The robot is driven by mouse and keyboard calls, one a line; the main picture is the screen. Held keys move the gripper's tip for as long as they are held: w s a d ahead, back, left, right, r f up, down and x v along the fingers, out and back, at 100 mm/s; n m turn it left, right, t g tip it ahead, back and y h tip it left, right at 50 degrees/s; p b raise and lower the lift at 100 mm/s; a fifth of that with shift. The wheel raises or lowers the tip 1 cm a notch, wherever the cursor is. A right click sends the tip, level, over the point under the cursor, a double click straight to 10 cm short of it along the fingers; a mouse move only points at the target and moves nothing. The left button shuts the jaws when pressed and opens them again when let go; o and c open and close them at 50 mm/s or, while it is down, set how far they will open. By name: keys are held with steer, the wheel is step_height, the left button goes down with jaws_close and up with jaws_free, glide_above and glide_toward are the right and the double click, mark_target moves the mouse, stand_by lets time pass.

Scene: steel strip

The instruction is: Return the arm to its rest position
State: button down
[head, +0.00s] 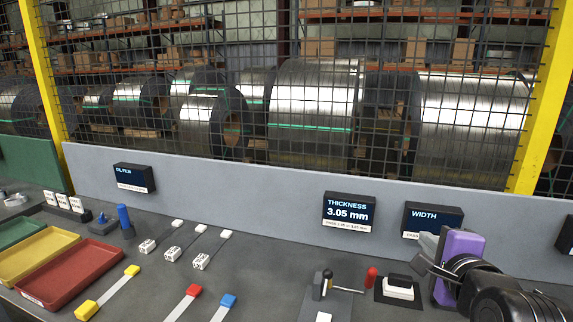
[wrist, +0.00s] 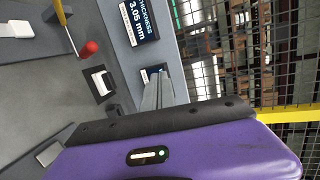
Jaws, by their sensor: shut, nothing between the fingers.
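My gripper (head: 424,262) is at the right of the head view, beside the purple part of my arm. It is above the bench, in front of the width display (head: 433,218). In the wrist view my gripper's fingers (wrist: 157,92) are together with nothing between them. The purple housing of my wrist fills the bottom of that view. The gripper appears clear of the white block on a dark base (head: 398,288), which lies just left of my arm. Part of the bench behind my arm is hidden.
A red-knobbed lever (head: 371,278) stands left of my gripper. The thickness display (head: 349,212) reads 3.05 mm. A grey barrier (head: 250,185) and mesh fence run behind the bench. Red (head: 75,272) and yellow (head: 30,256) trays, and several strips with coloured ends, lie left.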

steer(key=s+a+f+n, duration=0.2)
steer(key=s+f+n, duration=0.4)
steer(key=s, duration=0.8)
steer(key=s+a+f+n+y, duration=0.1)
steer(key=s+a+f+n, duration=0.2)
steer(key=s+f+n, duration=0.4)
steer(key=s+a+f+n+y, duration=0.1)
steer(key=s+f+n, duration=0.5)
steer(key=s, duration=1.7)
steer(key=shift+a+f+n, duration=0.4)
steer(key=shift+a+n, duration=0.35)
steer(key=shift+n, duration=0.15)
